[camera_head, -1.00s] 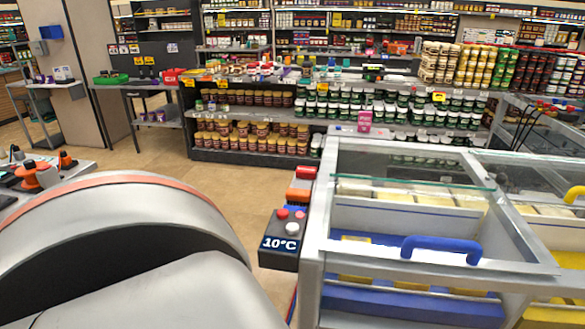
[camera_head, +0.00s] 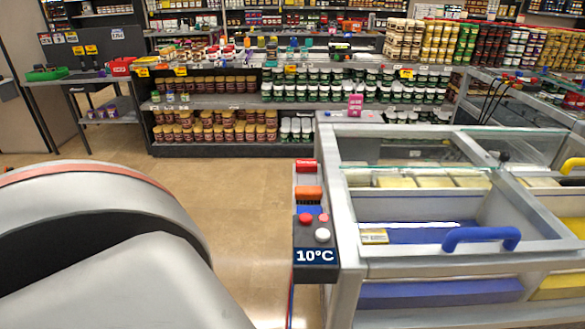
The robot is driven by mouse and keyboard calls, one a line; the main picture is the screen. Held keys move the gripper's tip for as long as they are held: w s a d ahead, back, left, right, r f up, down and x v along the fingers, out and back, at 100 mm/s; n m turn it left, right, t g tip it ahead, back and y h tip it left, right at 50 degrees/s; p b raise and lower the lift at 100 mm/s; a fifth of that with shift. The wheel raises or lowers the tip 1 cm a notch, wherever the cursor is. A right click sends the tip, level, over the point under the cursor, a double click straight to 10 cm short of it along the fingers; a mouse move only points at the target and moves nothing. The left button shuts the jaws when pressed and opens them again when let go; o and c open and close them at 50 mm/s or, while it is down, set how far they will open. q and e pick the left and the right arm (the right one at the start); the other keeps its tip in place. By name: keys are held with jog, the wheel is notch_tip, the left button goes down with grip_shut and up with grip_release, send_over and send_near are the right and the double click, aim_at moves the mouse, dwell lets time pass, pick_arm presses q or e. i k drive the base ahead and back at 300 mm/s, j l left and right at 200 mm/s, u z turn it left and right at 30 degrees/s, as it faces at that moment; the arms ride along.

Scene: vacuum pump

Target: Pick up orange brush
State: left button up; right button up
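An orange brush (camera_head: 308,194) lies on a narrow ledge at the left side of the freezer, between a red item (camera_head: 305,166) and a dark control box (camera_head: 315,238). Its finer shape is too small to make out. The box has red and white buttons and a "10°C" display. Neither of my grippers shows. A large grey and white rounded part, likely my own arm, fills the lower left and hides the floor there.
The freezer (camera_head: 345,262) with glass lids and a blue handle (camera_head: 482,237) fills the right. Shelves of jars (camera_head: 225,104) run across the back. A side table (camera_head: 60,80) stands at the far left. The tan floor (camera_head: 238,205) left of the freezer is clear.

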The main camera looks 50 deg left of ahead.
aim_at(305, 193)
jog(key=k+j, duration=0.1)
jog(key=j, duration=0.25)
jog(key=k+j, duration=0.1)
jog(key=j, duration=0.25)
jog(key=k+j, duration=0.1)
jog(key=j, duration=0.25)
jog(key=k+j, duration=0.1)
jog(key=j, duration=0.25)
